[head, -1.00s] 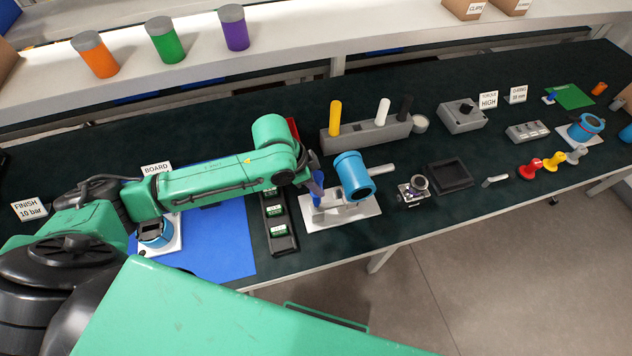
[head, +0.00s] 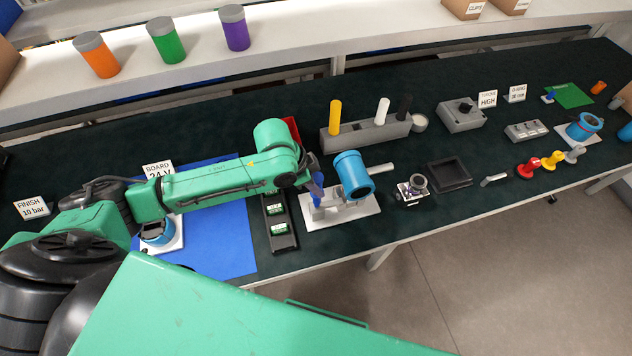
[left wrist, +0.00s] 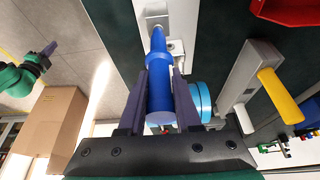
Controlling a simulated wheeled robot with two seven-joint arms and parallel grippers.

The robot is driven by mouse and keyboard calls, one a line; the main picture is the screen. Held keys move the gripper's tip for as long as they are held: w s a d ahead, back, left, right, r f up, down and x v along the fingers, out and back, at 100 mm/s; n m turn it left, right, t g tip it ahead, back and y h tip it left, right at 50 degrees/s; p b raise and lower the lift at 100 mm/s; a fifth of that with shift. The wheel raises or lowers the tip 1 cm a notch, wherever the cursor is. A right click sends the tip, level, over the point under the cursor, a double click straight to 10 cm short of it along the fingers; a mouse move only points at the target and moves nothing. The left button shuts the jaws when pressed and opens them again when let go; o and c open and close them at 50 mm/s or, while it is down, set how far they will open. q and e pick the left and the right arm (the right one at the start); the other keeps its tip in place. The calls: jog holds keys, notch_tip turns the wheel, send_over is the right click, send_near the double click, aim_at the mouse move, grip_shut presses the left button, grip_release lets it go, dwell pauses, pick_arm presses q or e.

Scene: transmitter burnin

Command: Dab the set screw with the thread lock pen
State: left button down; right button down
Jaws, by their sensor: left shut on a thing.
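The blue thread lock pen (left wrist: 158,85) is held between the two fingers of my left gripper (left wrist: 160,95), with its narrow end toward the white plate in the left wrist view. In the head view the left gripper (head: 316,184) holds the pen (head: 317,195) over the left part of the white plate (head: 360,214), at a grey metal fixture. A blue round transmitter housing (head: 353,175) stands on this plate, right of the pen. The set screw is too small or hidden; I cannot tell whether the pen tip touches it. My right gripper (left wrist: 48,48) shows small at the left wrist view's edge.
A grey rack (head: 365,132) with yellow, white and black pens stands behind the plate. A black tray (head: 278,225) with green-marked parts is left of it. A small metal device (head: 411,190) and a square black tray (head: 449,174) are to the right.

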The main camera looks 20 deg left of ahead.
dwell(0.4)
pick_arm(q)
jog(key=shift+p, duration=0.45)
dwell(0.3)
jog(key=shift+p, duration=0.3)
jog(key=shift+f+p, duration=0.15)
jog(key=shift+p, duration=0.15)
jog(key=shift+s+f+p, duration=0.1)
jog(key=shift+p, duration=0.5)
dwell(0.3)
jog(key=shift+f, duration=0.1)
